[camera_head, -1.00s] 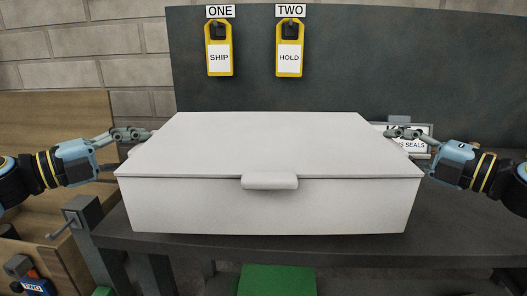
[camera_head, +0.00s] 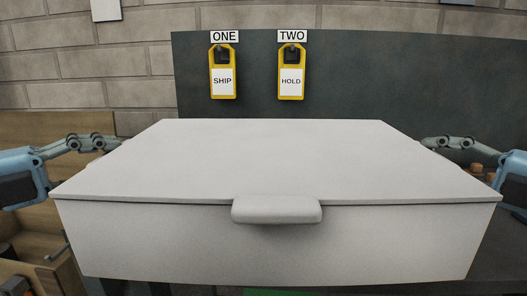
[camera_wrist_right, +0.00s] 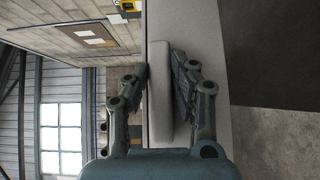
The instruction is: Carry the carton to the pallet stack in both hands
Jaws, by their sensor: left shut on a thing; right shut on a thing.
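The carton (camera_head: 270,160) is a large pale grey box with a flat, closed lid and a rounded tab (camera_head: 277,210) at its front. It fills the middle of the head view and looks level. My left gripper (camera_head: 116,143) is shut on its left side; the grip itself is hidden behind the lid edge. My right gripper (camera_head: 430,144) is at the right side. In the right wrist view its fingers (camera_wrist_right: 160,75) are shut on a long side handle (camera_wrist_right: 160,105) of the carton. I cannot make out a pallet stack.
A dark panel (camera_head: 400,80) stands behind the carton, with yellow tags marked SHIP (camera_head: 222,82) and HOLD (camera_head: 291,82). A brick wall (camera_head: 90,75) is behind it. Wooden shelving (camera_head: 40,128) stands at the left. The carton hides most of the dark bench.

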